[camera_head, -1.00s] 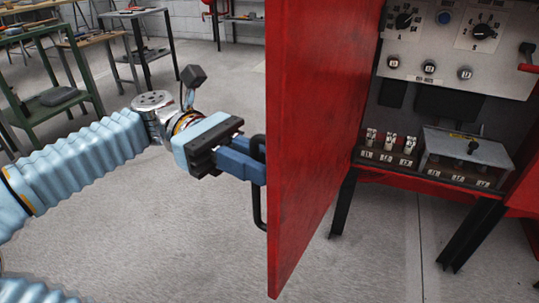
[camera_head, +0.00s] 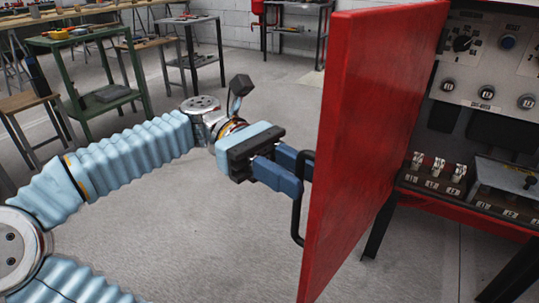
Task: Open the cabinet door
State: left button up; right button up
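The red cabinet door (camera_head: 365,130) stands swung out from the cabinet, its broad outer face toward the left and its free edge toward me. A black bar handle (camera_head: 297,222) is mounted on that outer face. My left gripper (camera_head: 299,176) is at the handle, with its two blue fingers on either side of the bar. A gap shows between the fingers, and the bar does not look clamped. The fingertips are partly hidden at the handle. My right gripper is not in view.
The cabinet interior has a grey control panel (camera_head: 490,62), several small switches (camera_head: 438,170) and a metal box (camera_head: 508,180). A green workbench (camera_head: 75,42) and a dark side table (camera_head: 190,20) stand behind. The floor left of the door is clear.

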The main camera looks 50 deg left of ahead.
pick_arm(q)
jog(key=s+a+p, duration=0.1)
jog(key=a, duration=1.1)
jog(key=shift+a, duration=0.35)
jog(key=shift+s, duration=0.1)
